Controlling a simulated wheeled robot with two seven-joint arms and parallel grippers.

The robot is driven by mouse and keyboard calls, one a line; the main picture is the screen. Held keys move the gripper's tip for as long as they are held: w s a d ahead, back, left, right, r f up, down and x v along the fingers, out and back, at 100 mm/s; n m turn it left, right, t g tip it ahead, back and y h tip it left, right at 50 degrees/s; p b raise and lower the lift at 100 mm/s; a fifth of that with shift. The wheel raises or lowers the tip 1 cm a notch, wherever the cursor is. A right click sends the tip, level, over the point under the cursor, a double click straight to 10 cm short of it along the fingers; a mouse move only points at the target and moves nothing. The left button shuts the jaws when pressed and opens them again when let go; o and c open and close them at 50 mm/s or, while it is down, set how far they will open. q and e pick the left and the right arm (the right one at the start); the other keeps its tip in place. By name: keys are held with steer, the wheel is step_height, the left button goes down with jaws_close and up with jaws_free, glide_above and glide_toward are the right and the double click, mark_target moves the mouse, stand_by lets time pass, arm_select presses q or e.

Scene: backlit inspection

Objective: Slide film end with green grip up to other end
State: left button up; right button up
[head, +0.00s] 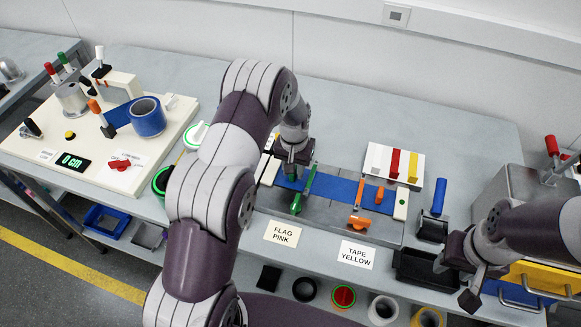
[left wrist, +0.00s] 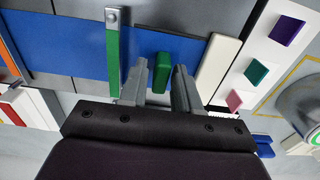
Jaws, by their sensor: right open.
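The blue film (head: 336,189) lies along a grey metal plate and also shows in the left wrist view (left wrist: 60,45). A small green grip (left wrist: 160,72) stands on the film near a white bar (left wrist: 220,68). My left gripper (head: 293,172) is over the film's left part; in the left wrist view its fingers (left wrist: 160,85) are open, one on each side of the green grip, with gaps. A green clamp bar (head: 310,180) crosses the film just beside. An orange grip (head: 379,195) is at the film's right end, by an orange clamp bar (head: 358,191). My right gripper (head: 471,298) is open and empty at lower right.
A white holder (head: 378,172) with red and yellow pieces stands behind the plate. A blue-handled roller (head: 437,201) and black tray (head: 420,267) are to the right. Labels (head: 284,233) lie in front. A cream board (head: 100,140) with a blue tape roll is at left.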

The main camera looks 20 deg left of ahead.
arm_select(q)
steer(key=shift+o, duration=0.3)
steer(key=shift+d, duration=0.15)
step_height(320, 180, up, 13)
steer(key=b, duration=0.2)
steer(key=shift+f+b, duration=0.2)
steer(key=shift+b, duration=0.1)
steer(key=shift+w, duration=0.1)
steer(key=s+d+t, duration=0.1)
steer(key=s+d, duration=0.1)
steer(key=s, duration=1.9)
steer(key=shift+s+d+r+m, duration=0.25)
steer(key=shift+s+d+m, duration=0.05)
steer(key=shift+s+m, duration=0.1)
steer(key=shift+s, duration=0.2)
